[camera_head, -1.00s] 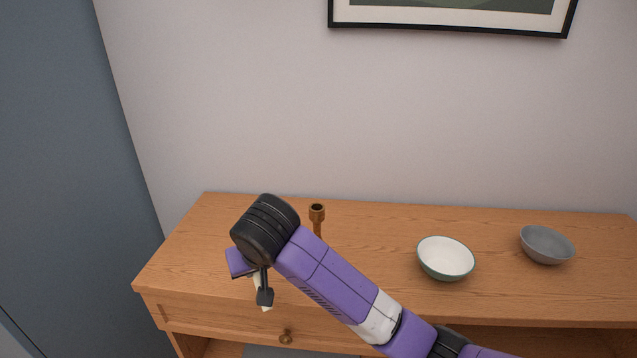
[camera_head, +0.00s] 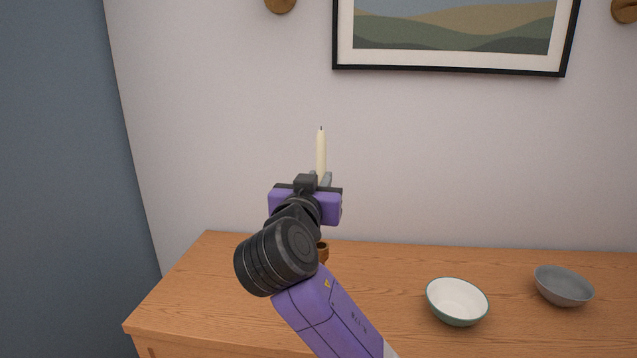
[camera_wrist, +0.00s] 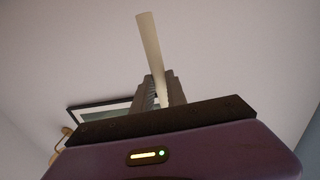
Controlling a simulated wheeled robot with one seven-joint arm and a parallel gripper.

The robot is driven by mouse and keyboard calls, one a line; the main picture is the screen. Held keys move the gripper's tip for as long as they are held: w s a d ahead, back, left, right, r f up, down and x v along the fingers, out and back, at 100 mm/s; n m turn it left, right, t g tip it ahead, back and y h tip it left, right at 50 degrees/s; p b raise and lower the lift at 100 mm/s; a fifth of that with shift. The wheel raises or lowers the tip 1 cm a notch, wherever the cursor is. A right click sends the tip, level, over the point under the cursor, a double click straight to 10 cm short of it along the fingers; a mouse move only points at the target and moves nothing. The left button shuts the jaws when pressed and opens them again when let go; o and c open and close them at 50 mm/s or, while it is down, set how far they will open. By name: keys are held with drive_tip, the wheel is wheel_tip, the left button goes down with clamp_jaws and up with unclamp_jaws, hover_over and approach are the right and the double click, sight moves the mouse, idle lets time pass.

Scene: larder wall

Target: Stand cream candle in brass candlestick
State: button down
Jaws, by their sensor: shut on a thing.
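The cream candle (camera_head: 321,152) stands upright in the head view, wick at the top, above the sideboard. My gripper (camera_head: 321,179) is shut on its lower part. In the wrist view the candle (camera_wrist: 150,45) rises from between the two fingers (camera_wrist: 162,90), leaning slightly in the picture. The brass candlestick (camera_head: 323,250) stands on the sideboard top. Only part of its cup shows, and my arm hides the rest. The candle is higher in the picture than the cup and apart from it. The candle's bottom end is hidden by my gripper.
A white bowl with a green rim (camera_head: 457,302) and a grey bowl (camera_head: 563,286) sit on the wooden sideboard (camera_head: 390,262) to the right. A framed picture (camera_head: 450,71) hangs on the wall behind. The sideboard's back left is clear.

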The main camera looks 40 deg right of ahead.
drive_tip(key=shift+a+f, duration=0.1)
drive_tip(key=shift+f, duration=0.1)
drive_tip(key=shift+f+b, duration=2.5)
drive_tip(key=shift+f, duration=0.3)
drive_tip(key=shift+f+b, duration=1.55)
drive_tip(key=shift+f, duration=0.3)
drive_tip(key=c, duration=1.3)
unclamp_jaws()
drive_tip(key=shift+o, duration=0.2)
drive_tip(key=v, duration=0.7)
drive_tip(key=shift+s+a, duration=0.25)
drive_tip(key=shift+a, duration=0.1)
